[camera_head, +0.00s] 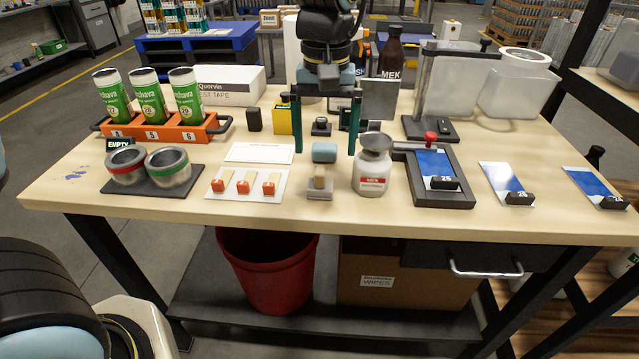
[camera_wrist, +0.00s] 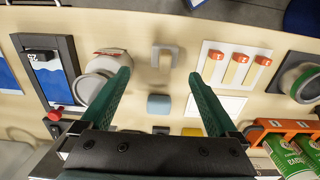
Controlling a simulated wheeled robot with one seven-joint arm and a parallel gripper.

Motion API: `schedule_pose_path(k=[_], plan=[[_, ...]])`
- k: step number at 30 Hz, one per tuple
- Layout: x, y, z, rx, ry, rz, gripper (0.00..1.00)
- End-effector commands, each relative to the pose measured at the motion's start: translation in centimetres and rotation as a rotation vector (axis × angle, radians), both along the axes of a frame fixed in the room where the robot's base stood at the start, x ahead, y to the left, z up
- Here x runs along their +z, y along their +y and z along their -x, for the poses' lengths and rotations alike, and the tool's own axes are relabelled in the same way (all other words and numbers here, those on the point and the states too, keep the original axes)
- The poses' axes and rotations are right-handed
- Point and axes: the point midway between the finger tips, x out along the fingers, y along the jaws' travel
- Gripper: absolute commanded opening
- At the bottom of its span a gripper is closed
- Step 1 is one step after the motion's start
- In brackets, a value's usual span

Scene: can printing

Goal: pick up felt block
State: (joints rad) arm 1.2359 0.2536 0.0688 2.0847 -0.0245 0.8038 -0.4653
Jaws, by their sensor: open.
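My gripper (camera_head: 327,152) is open and empty, its two dark green fingers pointing down over the middle of the table. A small blue-grey block (camera_head: 324,151) lies on the table and shows in the gap between the fingers. In the wrist view the blue-grey block (camera_wrist: 159,104) is also between the fingers (camera_wrist: 159,76), touching neither. The holder also shows in the wrist view (camera_wrist: 154,55). I cannot tell from looks alone which block is the felt one.
A white card (camera_head: 222,184) with three orange-and-beige pieces lies left. A dark clamp tray (camera_head: 455,190) is further right. A yellow box (camera_head: 283,120) and small dark items stand behind.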

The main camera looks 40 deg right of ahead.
Motion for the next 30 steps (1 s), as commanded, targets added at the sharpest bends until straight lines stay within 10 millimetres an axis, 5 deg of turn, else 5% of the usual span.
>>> schedule_pose_path(k=[21, 30], plan=[[-8.4, 0.6, -0.8, 0.001, 0.001, -0.003, 0.95], [-9.1, 0.6, -0.8, 0.001, 0.000, 0.000, 0.95]])
